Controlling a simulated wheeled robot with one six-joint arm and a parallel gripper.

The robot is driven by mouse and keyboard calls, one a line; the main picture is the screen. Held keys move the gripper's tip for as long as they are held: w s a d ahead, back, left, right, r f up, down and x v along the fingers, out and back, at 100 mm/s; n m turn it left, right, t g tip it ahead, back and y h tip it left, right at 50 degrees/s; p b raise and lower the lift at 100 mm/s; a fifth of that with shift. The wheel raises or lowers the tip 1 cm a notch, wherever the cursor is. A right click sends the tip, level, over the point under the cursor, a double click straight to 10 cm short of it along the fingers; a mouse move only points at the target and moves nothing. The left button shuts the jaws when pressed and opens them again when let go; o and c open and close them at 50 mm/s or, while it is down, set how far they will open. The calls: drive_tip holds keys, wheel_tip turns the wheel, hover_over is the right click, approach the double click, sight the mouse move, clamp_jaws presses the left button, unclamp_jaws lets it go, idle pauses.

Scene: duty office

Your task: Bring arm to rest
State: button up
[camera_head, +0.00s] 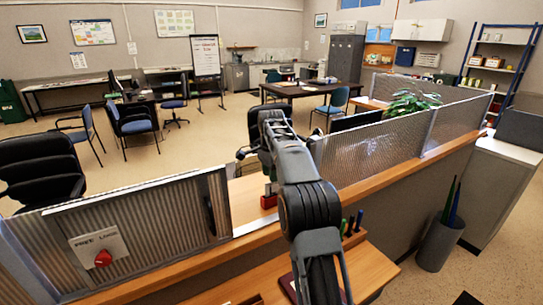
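My arm rises from the bottom centre and reaches forward over the counter, bent at its dark joints. The end of the arm is above the counter, at the gap between the ribbed partition panels.
A wooden counter (378,187) runs across in front of me, with ribbed panels (372,150) on it. A small red-based object (269,201) stands under the arm. A white plate with a red knob (103,258) is at left. A grey bin (438,245) stands right.

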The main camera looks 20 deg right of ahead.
wheel_tip(320, 180, up, 8)
drive_tip(key=p, duration=0.3)
wheel_tip(320, 180, down, 7)
drive_tip(key=a+n, duration=0.1)
drive_tip(key=n, duration=0.7)
drive_tip(key=s+a+f+n+t+b, duration=0.1)
drive_tip(key=s+a+n, duration=0.2)
drive_tip(key=s, duration=0.7)
drive_tip(key=s+a+f+n+t+b, duration=0.1)
drive_tip(key=s+a, duration=0.3)
drive_tip(key=s, duration=0.6)
drive_tip(key=s+a+f+n+t+b, duration=0.1)
drive_tip(key=s+a+f+n+t, duration=0.1)
drive_tip(key=s, duration=0.8)
drive_tip(key=a+n, duration=0.1)
drive_tip(key=n, duration=0.1)
drive_tip(key=shift+a+f+n+t, duration=0.3)
drive_tip(key=shift+a+f+t, duration=0.1)
drive_tip(key=shift+s, duration=0.1)
